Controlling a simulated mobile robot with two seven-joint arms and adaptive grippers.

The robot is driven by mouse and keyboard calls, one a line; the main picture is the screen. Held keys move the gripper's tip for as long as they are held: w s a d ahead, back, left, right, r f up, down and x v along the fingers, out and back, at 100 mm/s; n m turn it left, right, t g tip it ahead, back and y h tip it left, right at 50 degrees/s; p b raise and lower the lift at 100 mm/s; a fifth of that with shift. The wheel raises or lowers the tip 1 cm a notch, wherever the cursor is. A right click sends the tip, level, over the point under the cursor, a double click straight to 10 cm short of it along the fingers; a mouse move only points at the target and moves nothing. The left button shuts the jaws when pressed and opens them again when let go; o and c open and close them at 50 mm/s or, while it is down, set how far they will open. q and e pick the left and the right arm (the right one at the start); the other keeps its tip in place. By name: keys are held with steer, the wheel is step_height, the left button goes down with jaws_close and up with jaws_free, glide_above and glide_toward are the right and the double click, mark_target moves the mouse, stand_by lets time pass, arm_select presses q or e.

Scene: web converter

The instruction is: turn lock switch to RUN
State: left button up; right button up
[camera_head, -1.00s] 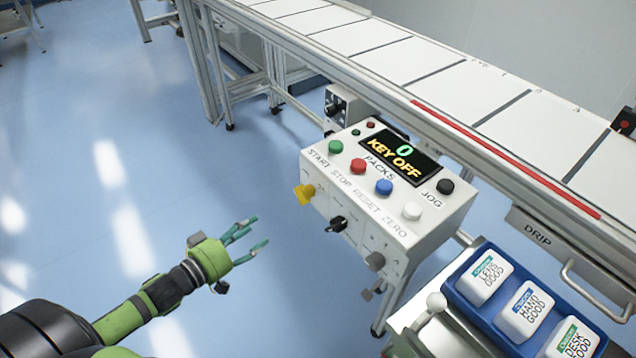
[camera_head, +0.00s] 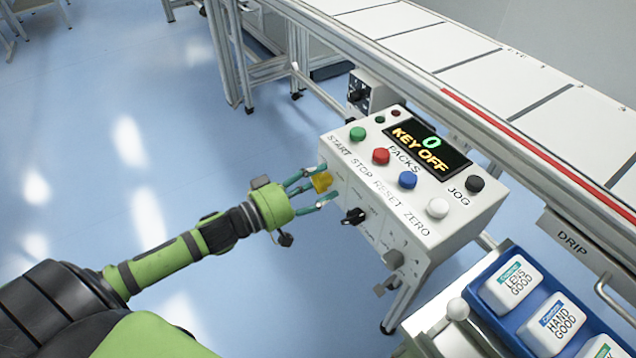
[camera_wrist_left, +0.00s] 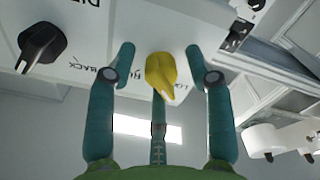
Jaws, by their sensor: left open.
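The control box (camera_head: 440,218) has a display (camera_head: 428,146) reading "0" and "KEY OFF". The yellow lock switch (camera_head: 321,181) sits on the left end of its front face. In the left wrist view the yellow knob (camera_wrist_left: 160,75) stands between the fingers, with partly hidden lettering beside it. My left gripper (camera_head: 318,186) is open, its fingers either side of the knob. The wrist view shows gaps between the fingers and the knob. My right gripper is not in view.
A black knob (camera_head: 353,216) sits right of the yellow one, and it also shows in the wrist view (camera_wrist_left: 40,46). A grey knob (camera_head: 393,259) is further right. Coloured buttons line the top. A blue tray (camera_head: 497,322) of white packs stands at lower right.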

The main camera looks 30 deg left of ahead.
arm_select(q)
jaws_close()
stand_by(0.3)
